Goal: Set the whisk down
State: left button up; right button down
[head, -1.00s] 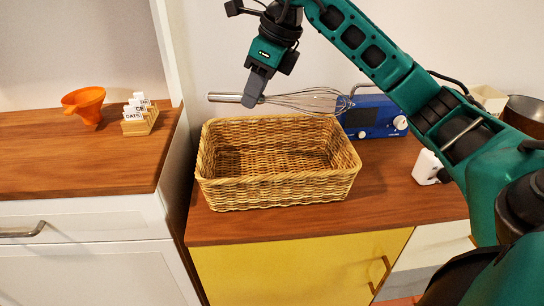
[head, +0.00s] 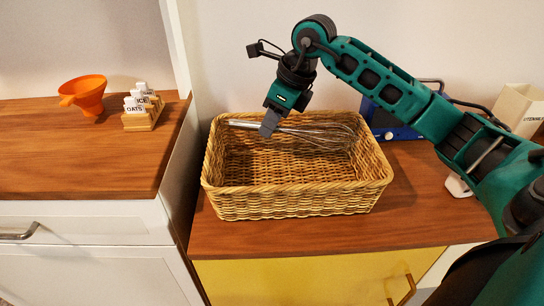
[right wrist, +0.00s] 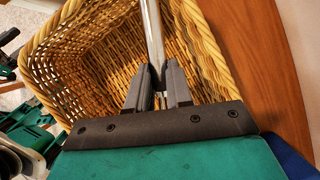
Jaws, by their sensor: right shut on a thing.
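The whisk (head: 316,133) has a steel handle and wire loops. In the head view it lies level across the back part of the wicker basket (head: 290,203), its loops toward the right. My right gripper (head: 268,132) is shut on the whisk's handle, over the basket's opening. In the right wrist view the handle (right wrist: 152,35) runs up from between the two fingers (right wrist: 159,90), with the basket's woven inside behind it. I cannot tell whether the whisk touches the basket. The loops are out of the right wrist view. My left gripper is not seen in the head view.
The basket stands on a wooden counter (head: 330,236) above a yellow cabinet. A blue appliance (head: 385,122) is behind it to the right, and a cream utensil holder (head: 518,108) further right. An orange funnel (head: 84,93) and a rack of labelled jars (head: 142,115) stand on the left counter.

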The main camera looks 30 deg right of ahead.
aim_at(265, 163)
notch_tip(265, 163, down, 3)
jog(key=shift+f, duration=0.7)
notch_tip(265, 163, down, 4)
jog(key=shift+b, duration=0.5)
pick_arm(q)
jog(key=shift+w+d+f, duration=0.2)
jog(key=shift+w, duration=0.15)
pick_arm(e)
jog(key=c, duration=1.5)
grip_release()
jog(key=shift+f, duration=0.15)
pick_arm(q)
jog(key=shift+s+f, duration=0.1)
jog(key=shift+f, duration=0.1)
pick_arm(e)
jog(key=o, duration=0.5)
